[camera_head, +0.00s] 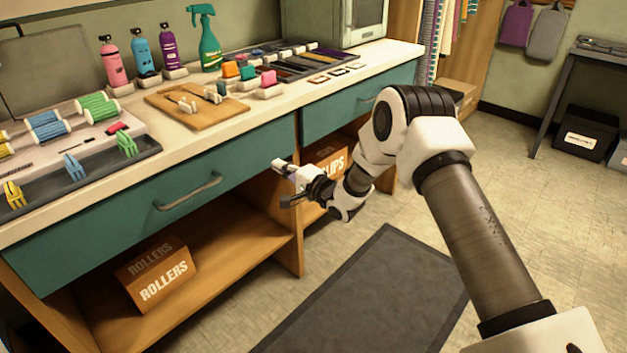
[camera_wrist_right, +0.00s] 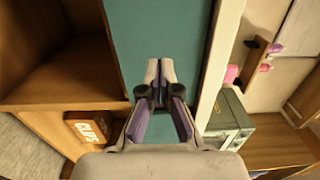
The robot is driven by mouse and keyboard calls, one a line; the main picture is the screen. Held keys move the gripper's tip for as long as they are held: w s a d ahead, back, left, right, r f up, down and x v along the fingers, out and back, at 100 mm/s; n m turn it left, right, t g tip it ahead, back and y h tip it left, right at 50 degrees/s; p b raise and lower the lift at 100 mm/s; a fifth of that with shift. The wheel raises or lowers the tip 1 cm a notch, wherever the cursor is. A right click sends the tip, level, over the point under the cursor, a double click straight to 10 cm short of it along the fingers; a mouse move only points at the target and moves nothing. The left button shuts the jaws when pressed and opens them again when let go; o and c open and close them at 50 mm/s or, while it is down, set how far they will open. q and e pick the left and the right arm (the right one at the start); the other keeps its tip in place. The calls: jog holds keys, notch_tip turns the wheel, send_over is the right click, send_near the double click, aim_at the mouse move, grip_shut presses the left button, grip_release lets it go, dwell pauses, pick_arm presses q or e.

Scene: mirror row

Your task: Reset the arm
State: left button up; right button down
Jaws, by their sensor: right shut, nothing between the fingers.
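My right gripper (camera_head: 281,182) is in front of the counter, level with the lower edge of the teal drawers. It also shows in the right wrist view (camera_wrist_right: 160,66), with its fingertips together and nothing between them. A teal drawer front (camera_wrist_right: 150,25) lies behind the fingers in that view. In the head view my right arm (camera_head: 480,235) reaches in from the lower right. My left gripper is not in view.
The counter (camera_head: 225,110) holds a wooden board (camera_head: 196,104), bottles, a green spray bottle (camera_head: 208,40), rollers and clips. A rollers box (camera_head: 156,274) sits on the lower shelf. A drawer handle (camera_head: 188,192) sticks out. A dark mat (camera_head: 375,295) lies on the open floor.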

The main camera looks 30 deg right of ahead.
jog(key=s+a+f+n+g+h, duration=0.15)
jog(key=s+f+g, duration=0.25)
jog(key=s+f, duration=0.6)
jog(key=s+a+f+n+g+h, duration=0.1)
jog(key=s+a+f+g, duration=0.25)
jog(key=s+f, duration=0.65)
jog(key=s+a+f+n+g+h, duration=0.15)
jog(key=s+f+g, duration=0.4)
jog(key=s, duration=0.75)
jog(key=s+d+f+n+g+h, duration=0.15)
jog(key=s+n, duration=0.25)
jog(key=s, duration=0.4)
jog(key=s+d+n+g+h, duration=0.1)
jog(key=s+n+g, duration=0.25)
jog(key=s, duration=0.45)
pick_arm(q)
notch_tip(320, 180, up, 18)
jog(key=p, duration=1.8)
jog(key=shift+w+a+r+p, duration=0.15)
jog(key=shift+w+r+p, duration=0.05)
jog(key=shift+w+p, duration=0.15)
pick_arm(e)
notch_tip(320, 180, up, 18)
jog(key=n, duration=0.2)
jog(key=shift+w+d+f+t, duration=0.15)
jog(key=shift+w+f+t, duration=0.05)
jog(key=shift+t, duration=0.2)
